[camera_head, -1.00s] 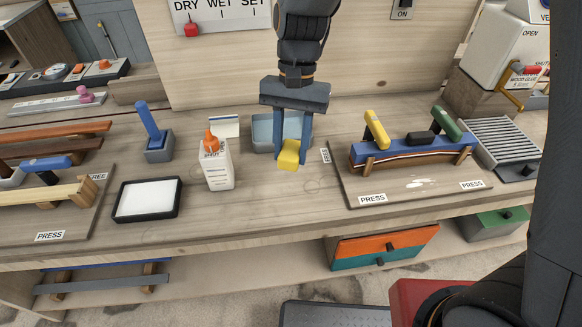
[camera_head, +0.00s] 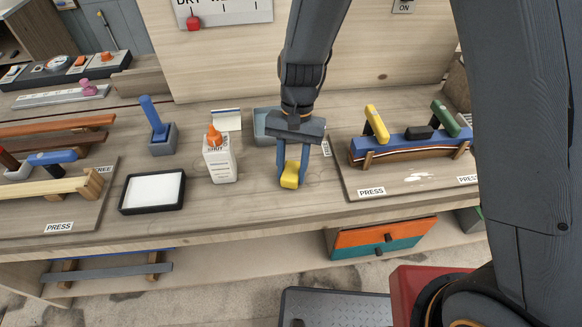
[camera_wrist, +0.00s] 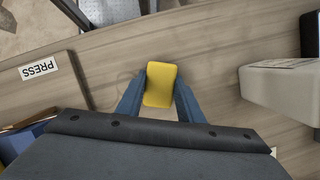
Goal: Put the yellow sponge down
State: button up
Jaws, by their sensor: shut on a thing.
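The yellow sponge (camera_head: 290,175) is between the two blue fingers of my gripper (camera_head: 291,168), which is shut on it. It also shows in the wrist view (camera_wrist: 160,84), gripped from both sides with wooden bench top around it. In the head view the sponge is over the bench (camera_head: 262,208), between the white glue bottle and the pressing board. I cannot tell whether its underside touches the bench top. A grey-blue tray (camera_head: 264,127) stands just behind my gripper and is partly hidden by it.
The white glue bottle (camera_head: 219,160) with an orange cap stands left of my gripper. A black-rimmed white pad (camera_head: 153,191) lies farther left. The pressing board (camera_head: 400,186) with the clamped blue form (camera_head: 398,147) is on the right. Bare bench top lies in front of the sponge.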

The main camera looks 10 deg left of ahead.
jog(key=shift+f, duration=0.1)
jog(key=o, duration=1.1)
jog(key=b+v, duration=0.3)
jog(key=v, duration=0.9)
jog(key=s+d+n+t, duration=0.1)
jog(key=s+d+t, duration=0.1)
jog(key=d, duration=0.9)
jog(key=s+d+f+t, duration=0.1)
jog(key=s+d, duration=0.3)
jog(key=d, duration=0.8)
jog(key=shift+d+f+n+t, duration=0.3)
jog(key=shift+f+n+t, duration=0.1)
jog(key=shift+t, duration=0.2)
